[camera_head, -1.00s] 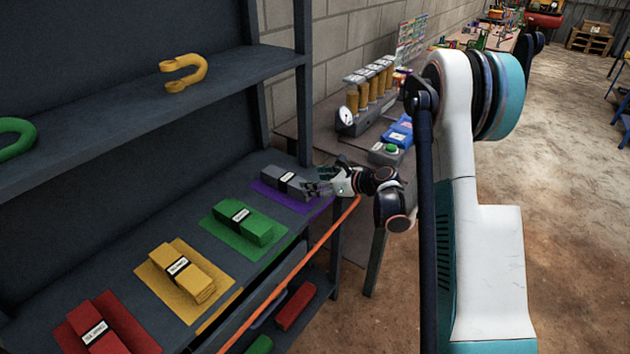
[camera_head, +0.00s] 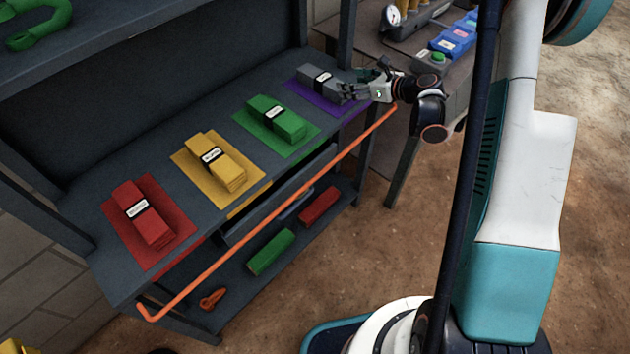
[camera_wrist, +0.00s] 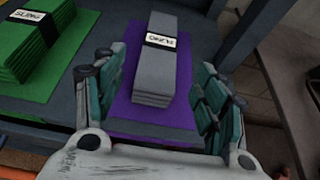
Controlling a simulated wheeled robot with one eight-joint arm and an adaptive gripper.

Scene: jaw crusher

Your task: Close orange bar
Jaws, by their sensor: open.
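The orange bar (camera_head: 290,204) runs along the front of the dark shelf unit, a little below the main shelf's front edge, and bends in at its near left end. A short piece of orange shows at the lower left of the wrist view (camera_wrist: 18,160). My gripper (camera_head: 350,92) is at the far right end of the shelf, above the bar's far end and apart from it. In the wrist view my gripper's fingers (camera_wrist: 160,105) are spread on both sides of the purple mat, in front of the grey sling bundle (camera_wrist: 160,62). Nothing is between the fingertips in their grasp.
Red (camera_head: 144,216), yellow (camera_head: 214,160) and green (camera_head: 274,119) bundles lie on coloured mats on the shelf (camera_head: 180,270). A workbench (camera_head: 375,50) stands behind my arm. Open floor lies right.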

